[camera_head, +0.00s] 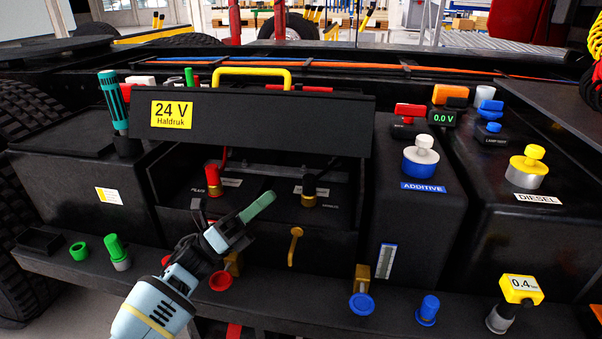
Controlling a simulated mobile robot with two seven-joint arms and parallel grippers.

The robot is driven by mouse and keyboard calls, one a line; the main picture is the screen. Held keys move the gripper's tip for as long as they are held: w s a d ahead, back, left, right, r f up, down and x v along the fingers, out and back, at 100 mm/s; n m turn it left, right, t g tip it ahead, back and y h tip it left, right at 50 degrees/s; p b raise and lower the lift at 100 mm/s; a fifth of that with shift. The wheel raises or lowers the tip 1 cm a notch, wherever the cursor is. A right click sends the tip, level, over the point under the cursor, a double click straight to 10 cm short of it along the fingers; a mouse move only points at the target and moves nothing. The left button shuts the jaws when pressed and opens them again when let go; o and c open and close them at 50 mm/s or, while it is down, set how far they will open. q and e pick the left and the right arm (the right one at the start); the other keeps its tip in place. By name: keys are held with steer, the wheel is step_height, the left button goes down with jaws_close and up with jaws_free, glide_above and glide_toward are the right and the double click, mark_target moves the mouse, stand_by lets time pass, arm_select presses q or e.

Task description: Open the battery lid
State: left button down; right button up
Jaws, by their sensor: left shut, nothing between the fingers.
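The battery lid (265,122) is a black panel with a yellow "24 V Haldruk" label. It stands tilted up at the back of the battery box (325,250), with a yellow handle (252,72) at its top edge. The box lies open below it, showing a red-capped terminal (213,178) and a black-capped terminal (309,188). My left gripper (266,200) is shut and empty, in front of the box opening and below the lid, apart from the lid. It hides part of the box front. A yellow latch (295,240) hangs on the box front. My right gripper is not in view.
To the right stand a tank with a blue-and-white additive cap (420,155) and a diesel tank with a yellow cap (528,165). A teal-handled tool (114,100) stands at the left. Several coloured caps lie along the front ledge (290,295).

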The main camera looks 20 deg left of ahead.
arm_select(q)
steer(key=p+x, duration=0.2)
steer(key=x, duration=0.8)
steer(key=shift+r+p, duration=0.1)
steer(key=shift+p, duration=0.2)
